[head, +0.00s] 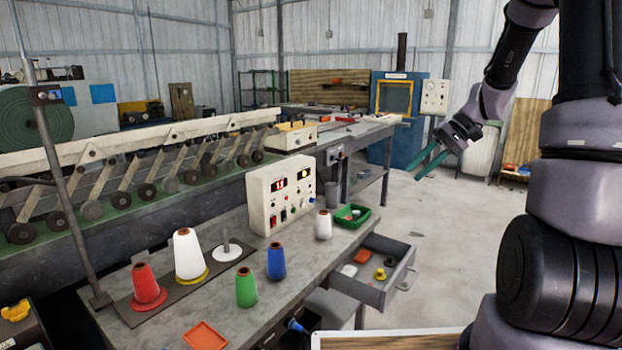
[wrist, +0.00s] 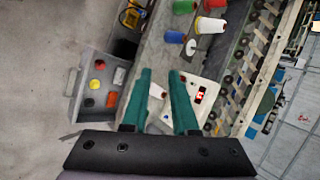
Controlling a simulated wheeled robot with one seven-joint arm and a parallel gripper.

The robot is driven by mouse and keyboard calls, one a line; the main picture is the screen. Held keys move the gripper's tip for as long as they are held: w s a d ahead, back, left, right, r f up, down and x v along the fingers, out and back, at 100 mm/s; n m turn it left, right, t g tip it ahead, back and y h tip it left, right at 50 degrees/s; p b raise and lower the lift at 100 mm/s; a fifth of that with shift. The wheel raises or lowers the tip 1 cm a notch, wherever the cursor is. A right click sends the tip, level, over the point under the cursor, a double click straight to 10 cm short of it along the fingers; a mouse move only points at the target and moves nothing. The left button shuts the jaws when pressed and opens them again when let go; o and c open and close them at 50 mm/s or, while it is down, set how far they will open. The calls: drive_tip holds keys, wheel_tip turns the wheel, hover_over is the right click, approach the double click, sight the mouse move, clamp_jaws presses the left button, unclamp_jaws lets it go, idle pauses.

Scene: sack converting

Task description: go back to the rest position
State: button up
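My gripper (head: 413,173) is raised in the air at the right in the head view, over the floor beyond the open drawer. Its two teal fingers are apart with nothing held between them; the wrist view also shows the gap between the fingers (wrist: 160,74). The gripper is clear of the bench (head: 222,303) and touches nothing that I can see. My arm comes down from the upper right to it.
On the bench stand a red cone (head: 144,283), a large white cone (head: 188,254), blue (head: 276,263) and green (head: 246,287) cones, a small white cone (head: 323,225) and a control box (head: 280,195). An open drawer (head: 373,291) juts right.

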drive_tip(key=s+a+r+m+t+h, duration=0.2)
drive_tip(key=s+r+t+h, duration=0.4)
drive_tip(key=s+r, duration=0.9)
drive_tip(key=s+t, duration=0.1)
drive_tip(key=s, duration=0.3)
drive_tip(key=shift+a+r, duration=0.15)
drive_tip(key=shift+r, duration=0.2)
